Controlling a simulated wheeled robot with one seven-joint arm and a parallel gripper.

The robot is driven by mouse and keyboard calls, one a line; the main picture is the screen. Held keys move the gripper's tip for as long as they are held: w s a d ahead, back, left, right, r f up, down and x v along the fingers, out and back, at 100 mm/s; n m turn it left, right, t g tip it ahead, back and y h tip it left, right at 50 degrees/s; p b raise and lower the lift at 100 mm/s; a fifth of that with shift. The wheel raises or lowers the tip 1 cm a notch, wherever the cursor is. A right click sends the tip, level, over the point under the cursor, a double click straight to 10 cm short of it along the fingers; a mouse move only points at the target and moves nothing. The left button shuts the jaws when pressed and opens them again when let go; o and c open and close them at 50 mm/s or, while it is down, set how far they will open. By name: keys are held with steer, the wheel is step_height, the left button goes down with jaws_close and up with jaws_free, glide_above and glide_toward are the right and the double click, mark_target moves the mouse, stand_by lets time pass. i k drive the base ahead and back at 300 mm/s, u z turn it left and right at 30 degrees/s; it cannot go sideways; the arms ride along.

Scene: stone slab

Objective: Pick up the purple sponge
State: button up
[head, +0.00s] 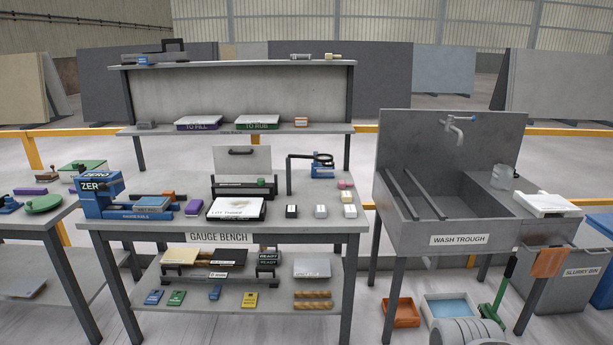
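A flatter purple piece (30,192) lies on the left table behind the green disc. I cannot tell for certain from this distance which is the purple sponge. The gauge bench (330,228) stands left of centre. My gripper is not in view; a pale rounded part at the bottom right edge looks like my own arm. Nothing covers either purple thing.
The blue gauge rig (93,194) stands left of the purple block, and the white-topped box (236,209) stands close on its right. Small blocks (321,211) line the bench's right. A back shelf (270,129) rises behind. The wash trough (455,225) stands right, across a gap.

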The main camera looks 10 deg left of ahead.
mark_target(194, 207)
steer(key=u, duration=0.4)
steer(key=i, duration=1.95)
steer(key=u, duration=1.6)
steer(key=i, duration=1.2)
steer(key=u, duration=0.55)
